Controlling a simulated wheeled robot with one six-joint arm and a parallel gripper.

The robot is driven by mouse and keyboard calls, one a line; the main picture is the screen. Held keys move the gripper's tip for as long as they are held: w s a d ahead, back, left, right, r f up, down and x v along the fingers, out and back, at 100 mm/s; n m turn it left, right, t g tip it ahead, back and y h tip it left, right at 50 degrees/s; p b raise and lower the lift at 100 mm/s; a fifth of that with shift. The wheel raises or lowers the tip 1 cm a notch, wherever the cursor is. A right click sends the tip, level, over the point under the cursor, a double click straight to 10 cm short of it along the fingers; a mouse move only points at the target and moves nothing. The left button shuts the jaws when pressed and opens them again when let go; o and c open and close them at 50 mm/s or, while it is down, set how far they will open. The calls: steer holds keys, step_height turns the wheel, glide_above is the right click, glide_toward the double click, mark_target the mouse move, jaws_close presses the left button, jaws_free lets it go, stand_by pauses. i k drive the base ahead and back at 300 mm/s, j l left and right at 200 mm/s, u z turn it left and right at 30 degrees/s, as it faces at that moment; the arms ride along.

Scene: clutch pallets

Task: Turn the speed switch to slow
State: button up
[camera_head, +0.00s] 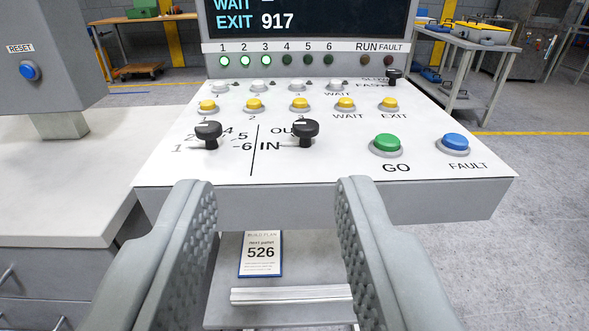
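The speed switch (393,77) is a small black knob at the far right back of the white control panel (320,172). The labels SLOW and FAST stand just left of it, with SLOW partly hidden. It is too small to tell which way it points. My gripper (275,200) is open and empty, its two grey fingers wide apart in front of the panel's front edge. The switch lies beyond the fingers, to the right of the gap between them.
Two larger black knobs (208,133) and (305,131) stand on the panel. Yellow buttons (254,104), a green GO button (387,143) and a blue FAULT button (455,142) rise from it. The display (310,22) stands behind. A build plan card (261,254) lies below.

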mark_target(393, 75)
steer(key=i+l, duration=0.15)
steer(key=i, duration=0.35)
steer(key=i+l, duration=0.15)
steer(key=i, duration=0.35)
steer(key=l+z, duration=0.05)
